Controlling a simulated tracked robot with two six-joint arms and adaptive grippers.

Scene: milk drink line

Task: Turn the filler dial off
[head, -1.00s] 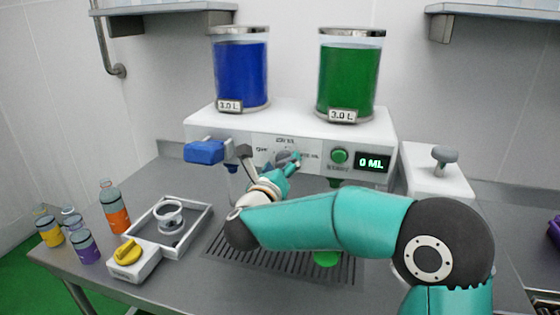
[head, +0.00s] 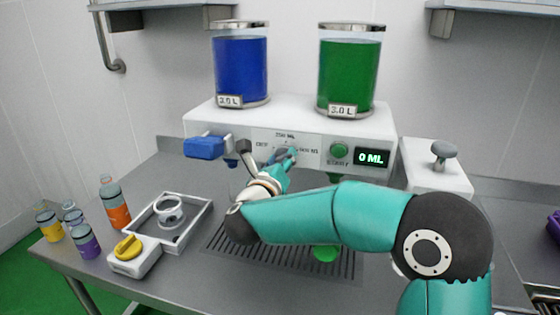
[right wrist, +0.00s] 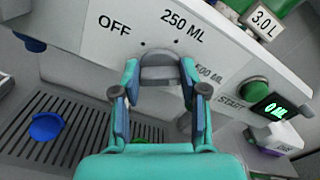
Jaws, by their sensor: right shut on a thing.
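The filler dial (right wrist: 160,72) is a grey knob on the white front panel of the filler machine (head: 225,125). OFF is printed to its upper left, 250 ML above it and 500 ML to its right in the right wrist view. My right gripper (right wrist: 160,92) is shut on the dial, with one teal finger on each side of the knob. In the head view the right gripper (head: 284,162) reaches the panel and partly hides the dial. Which mark the dial points to is hard to tell. My left gripper is not in view.
A green START button (head: 340,150) and a display (head: 372,158) reading 0 ML are right of the dial. A blue lever (head: 204,148) sticks out at left. Blue (head: 241,70) and green (head: 347,75) tanks stand on top. A drip grate (head: 290,262) lies below.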

